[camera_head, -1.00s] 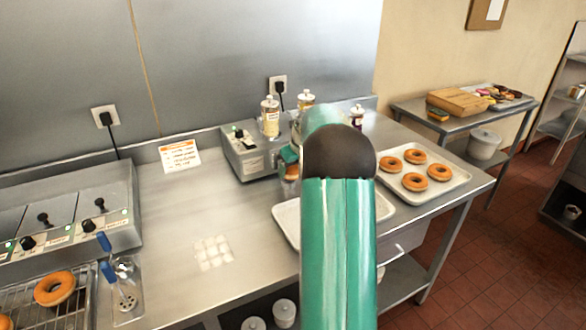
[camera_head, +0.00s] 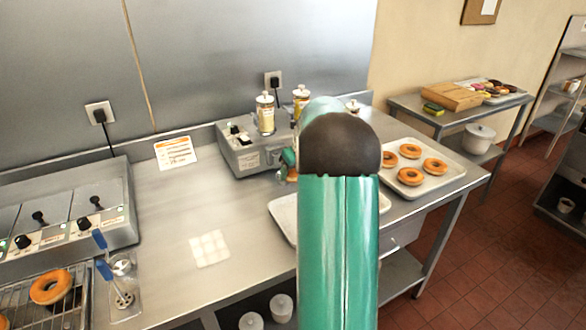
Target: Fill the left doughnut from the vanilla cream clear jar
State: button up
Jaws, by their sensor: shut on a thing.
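A doughnut (camera_head: 292,175) shows partly at the front of the grey filling machine (camera_head: 245,150), just left of my arm. A teal part of my gripper (camera_head: 288,157) is against it and appears shut on it; the fingertips are mostly hidden behind my green arm. A clear jar with pale yellow filling (camera_head: 265,115) stands on the machine. A second jar (camera_head: 301,102) stands to its right, and the top of a third (camera_head: 352,106) shows beyond my arm. The labels are too small to read. Whether the doughnut touches a nozzle is hidden.
A tray (camera_head: 285,222) lies in front of the machine, partly behind my arm. Another tray (camera_head: 455,178) at right holds several doughnuts. A fryer (camera_head: 75,215) and a rack with a doughnut (camera_head: 52,287) stand at left.

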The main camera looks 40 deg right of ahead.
jog(key=shift+v, duration=2.25)
jog(key=shift+a, duration=0.15)
